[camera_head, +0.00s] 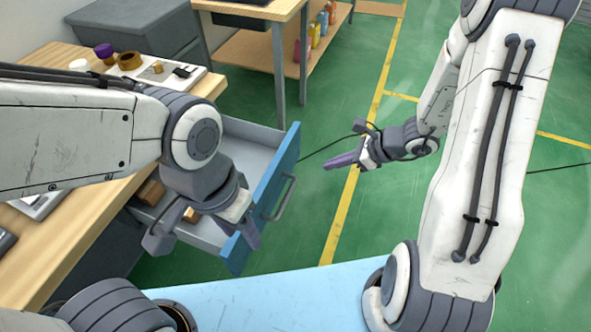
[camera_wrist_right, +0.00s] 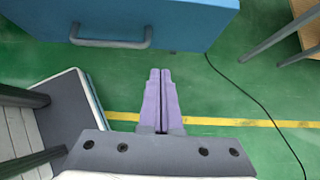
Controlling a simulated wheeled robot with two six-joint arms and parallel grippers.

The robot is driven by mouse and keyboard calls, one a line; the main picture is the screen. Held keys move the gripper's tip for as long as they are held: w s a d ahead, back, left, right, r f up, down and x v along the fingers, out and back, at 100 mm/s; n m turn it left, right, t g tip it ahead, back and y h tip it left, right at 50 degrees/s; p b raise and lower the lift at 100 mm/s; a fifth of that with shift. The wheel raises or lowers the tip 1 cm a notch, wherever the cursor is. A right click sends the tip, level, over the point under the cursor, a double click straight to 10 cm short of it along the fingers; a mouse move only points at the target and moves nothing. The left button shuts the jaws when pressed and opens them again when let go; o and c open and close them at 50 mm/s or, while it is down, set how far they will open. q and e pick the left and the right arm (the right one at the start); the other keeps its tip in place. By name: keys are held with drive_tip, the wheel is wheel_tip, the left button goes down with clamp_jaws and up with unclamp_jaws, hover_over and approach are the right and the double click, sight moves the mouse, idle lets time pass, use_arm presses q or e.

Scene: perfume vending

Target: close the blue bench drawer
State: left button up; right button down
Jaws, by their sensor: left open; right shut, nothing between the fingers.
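The blue bench drawer (camera_head: 270,190) stands pulled out from under the wooden bench in the head view, with a grey handle (camera_head: 284,198) on its front. Small brown blocks lie inside it. My left gripper (camera_head: 205,235) is open above the drawer's near end, hiding part of its inside; I cannot tell whether it touches the drawer. My right gripper (camera_head: 342,161) is shut and empty, out in front of the drawer and apart from it. In the right wrist view the shut fingers (camera_wrist_right: 161,100) point toward the blue front (camera_wrist_right: 150,15) and lie below and right of its handle (camera_wrist_right: 110,42).
The wooden bench (camera_head: 60,265) at left carries a purple-capped item (camera_head: 104,51), a brown roll (camera_head: 129,60) and a white tray. A shelf table (camera_head: 255,12) with several bottles stands behind.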

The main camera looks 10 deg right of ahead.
sight(286, 170)
drive_tip(key=w+a+f, duration=0.1)
drive_tip(key=a+f, duration=0.1)
drive_tip(key=a, duration=0.1)
drive_tip(key=w+a+f, duration=0.2)
drive_tip(key=a, duration=0.1)
drive_tip(key=w+a+f, duration=0.2)
drive_tip(key=a, duration=0.1)
idle(0.3)
